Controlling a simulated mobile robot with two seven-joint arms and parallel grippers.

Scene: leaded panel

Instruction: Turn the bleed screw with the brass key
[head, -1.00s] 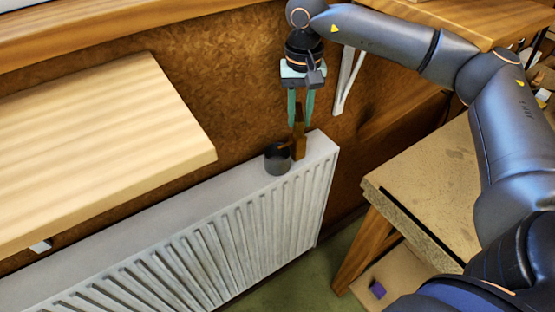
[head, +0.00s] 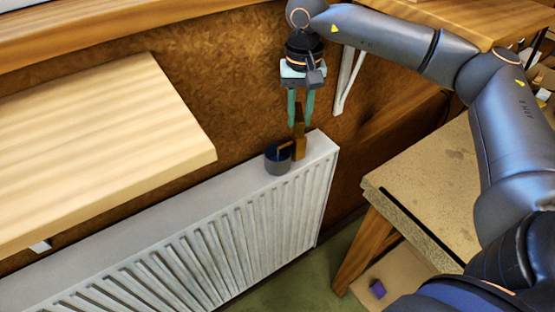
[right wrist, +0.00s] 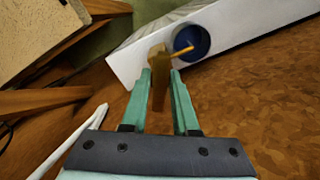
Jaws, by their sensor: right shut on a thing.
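My right gripper (head: 299,122) points down above the far right end of the white radiator (head: 326,150). It is shut on the brass key (head: 299,114), which also shows between the fingers in the right wrist view (right wrist: 159,92). Below the key, a brown-brass valve block (head: 299,150) stands on the radiator's end, with a thin spout (right wrist: 181,52) reaching over a dark cup (head: 277,166). The cup's inside looks blue in the right wrist view (right wrist: 191,36). The bleed screw itself is hidden by the key and block. My left gripper is not in view.
A white bracket (head: 350,75) is on the brown wall behind my right gripper.

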